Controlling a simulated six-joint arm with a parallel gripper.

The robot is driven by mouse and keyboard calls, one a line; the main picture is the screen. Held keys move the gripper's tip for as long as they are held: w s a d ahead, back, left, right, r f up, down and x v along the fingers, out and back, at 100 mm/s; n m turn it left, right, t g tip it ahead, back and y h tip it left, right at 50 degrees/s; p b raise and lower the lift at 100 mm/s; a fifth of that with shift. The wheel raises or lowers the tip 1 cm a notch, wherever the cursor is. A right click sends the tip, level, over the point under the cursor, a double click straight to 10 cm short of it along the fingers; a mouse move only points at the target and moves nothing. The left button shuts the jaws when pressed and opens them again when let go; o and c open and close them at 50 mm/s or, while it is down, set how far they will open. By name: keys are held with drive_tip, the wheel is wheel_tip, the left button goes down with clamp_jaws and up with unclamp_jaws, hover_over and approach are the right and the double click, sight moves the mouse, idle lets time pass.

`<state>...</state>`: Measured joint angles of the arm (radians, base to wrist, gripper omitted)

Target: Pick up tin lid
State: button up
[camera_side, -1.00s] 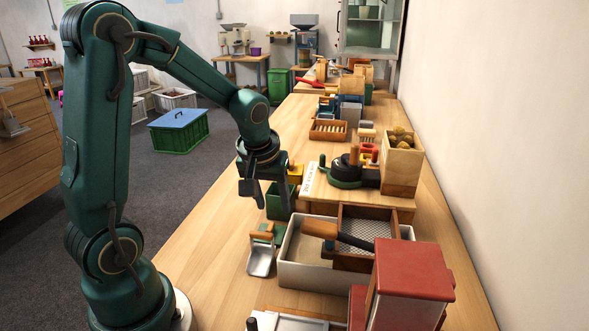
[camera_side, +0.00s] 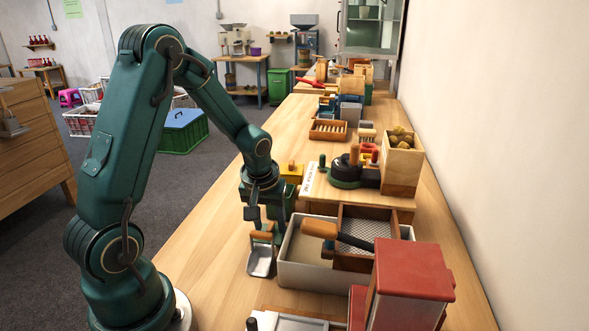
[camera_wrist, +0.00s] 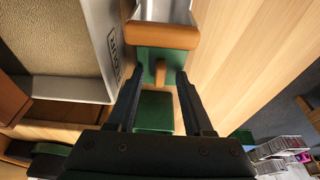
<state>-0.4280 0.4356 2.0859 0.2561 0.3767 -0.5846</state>
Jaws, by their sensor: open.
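A green piece with a small wooden knob, which looks like the tin lid (camera_wrist: 147,62), is near the top middle of the wrist view. My gripper (camera_wrist: 161,76) is open, with one finger on each side of the knob in that view. I cannot tell whether the fingers are level with the knob. In the side view my gripper (camera_side: 262,221) points down just above the wooden and green parts behind a metal pan (camera_side: 261,261). The gripper hides part of them. A dark green square tin (camera_wrist: 154,111) shows between the fingers, nearer the palm.
A white tray (camera_side: 296,244) with a wooden-framed sieve (camera_side: 362,232) stands close right of the gripper. A wooden board (camera_side: 320,193) bearing a round dark device lies behind it. A red-topped box (camera_side: 412,270) is in front right. Bare tabletop (camera_side: 213,245) lies to the left.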

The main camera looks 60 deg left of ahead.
clamp_jaws()
drive_tip(key=shift+r, duration=0.1)
